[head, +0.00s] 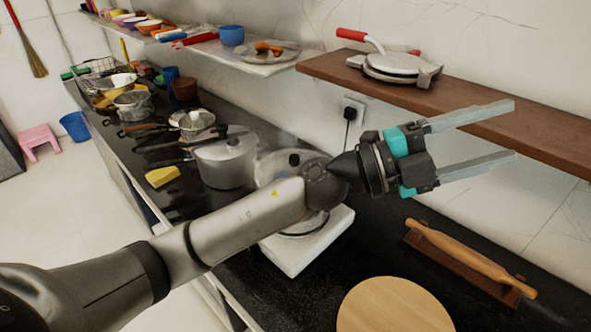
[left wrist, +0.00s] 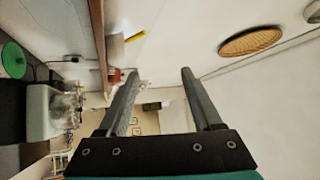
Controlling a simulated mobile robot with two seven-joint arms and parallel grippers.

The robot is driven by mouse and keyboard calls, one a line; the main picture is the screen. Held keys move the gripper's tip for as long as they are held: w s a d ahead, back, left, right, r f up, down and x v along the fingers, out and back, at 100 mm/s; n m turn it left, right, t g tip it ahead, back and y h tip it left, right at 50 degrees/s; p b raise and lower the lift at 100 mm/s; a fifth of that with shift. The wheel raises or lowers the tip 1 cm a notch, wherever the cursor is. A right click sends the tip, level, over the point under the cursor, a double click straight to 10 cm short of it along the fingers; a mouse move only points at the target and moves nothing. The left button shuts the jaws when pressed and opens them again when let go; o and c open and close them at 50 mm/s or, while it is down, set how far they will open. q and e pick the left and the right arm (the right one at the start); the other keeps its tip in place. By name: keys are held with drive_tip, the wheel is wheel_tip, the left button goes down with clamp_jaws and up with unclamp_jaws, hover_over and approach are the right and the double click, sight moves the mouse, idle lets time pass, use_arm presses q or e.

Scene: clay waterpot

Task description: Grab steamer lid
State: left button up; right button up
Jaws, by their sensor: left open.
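My right gripper is not in view.
A grey lidded pot (head: 225,165) stands left of the lid. A rolling pin (head: 470,258) and a round wooden board (head: 392,305) lie on the counter at front right. A brown wall shelf (head: 480,118) with a red-handled press (head: 395,68) is behind my left gripper.

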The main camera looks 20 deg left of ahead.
use_arm(q)
wheel_tip(320, 180, down, 3)
drive_tip(key=s+d+m+g+y, duration=0.1)
drive_tip(key=d+m+g+y, duration=0.1)
drive_tip(key=m+g, duration=0.4)
drive_tip(key=n+y, duration=0.3)
drive_tip(key=y, duration=1.7)
approach(294, 157)
drive_tip(key=f, duration=0.1)
drive_tip(key=a+f, duration=0.1)
drive_tip(key=f, duration=0.1)
drive_tip(key=shift+w+a+f+t, duration=0.2)
drive_tip(key=shift+a+f+t, duration=0.1)
drive_tip(key=shift+t, duration=0.1)
drive_tip(key=shift+d+x, duration=0.25)
drive_tip(key=shift+x, duration=1.1)
drive_tip(key=shift+d+x, duration=0.2)
drive_tip(key=shift+x, duration=1.15)
drive_tip(key=shift+c, duration=0.2)
